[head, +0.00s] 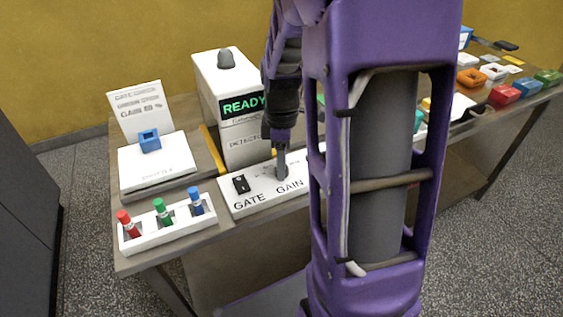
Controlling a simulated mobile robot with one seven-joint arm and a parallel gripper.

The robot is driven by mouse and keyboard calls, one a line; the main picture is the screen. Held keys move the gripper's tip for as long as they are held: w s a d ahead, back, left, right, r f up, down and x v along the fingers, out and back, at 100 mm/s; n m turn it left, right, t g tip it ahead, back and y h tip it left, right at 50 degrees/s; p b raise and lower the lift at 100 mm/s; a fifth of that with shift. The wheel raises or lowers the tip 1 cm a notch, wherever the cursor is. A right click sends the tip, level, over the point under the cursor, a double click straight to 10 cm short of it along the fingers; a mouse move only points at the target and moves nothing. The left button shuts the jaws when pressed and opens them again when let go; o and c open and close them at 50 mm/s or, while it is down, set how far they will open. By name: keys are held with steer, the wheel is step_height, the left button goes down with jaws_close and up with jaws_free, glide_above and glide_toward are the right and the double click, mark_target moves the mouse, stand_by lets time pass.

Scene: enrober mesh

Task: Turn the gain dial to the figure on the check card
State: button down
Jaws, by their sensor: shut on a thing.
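The white control panel (262,186) lies at the front of the table, with a black GATE switch (241,183) at its left and a GAIN label. My gripper (281,172) points down above the GAIN label and is shut on the gain dial, which its fingers mostly hide. The dial's setting cannot be read. The white check card (139,109) stands upright at the back left. Its last line begins with GAIN, but the figure is too blurred to read surely.
A white detector (219,85) behind the panel shows READY in green. A blue block (149,141) sits on the white shuttle plate (165,170). A white rack (168,231) holds red, green and blue sticks. My arm hides the panel's right end.

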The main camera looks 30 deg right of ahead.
steer(key=m+p, duration=0.1)
steer(key=m, duration=0.5)
steer(key=shift+r, duration=0.1)
steer(key=m+p, duration=0.1)
steer(key=m, duration=0.4)
steer(key=shift+m, duration=0.3)
steer(key=m+p, duration=0.2)
steer(key=m, duration=0.3)
steer(key=m+p, duration=0.1)
steer(key=m, duration=0.5)
steer(key=shift+p, duration=0.4)
steer(key=shift+c, duration=2.3)
jaws_free()
step_height(320, 180, up, 17)
steer(key=shift+r, duration=0.15)
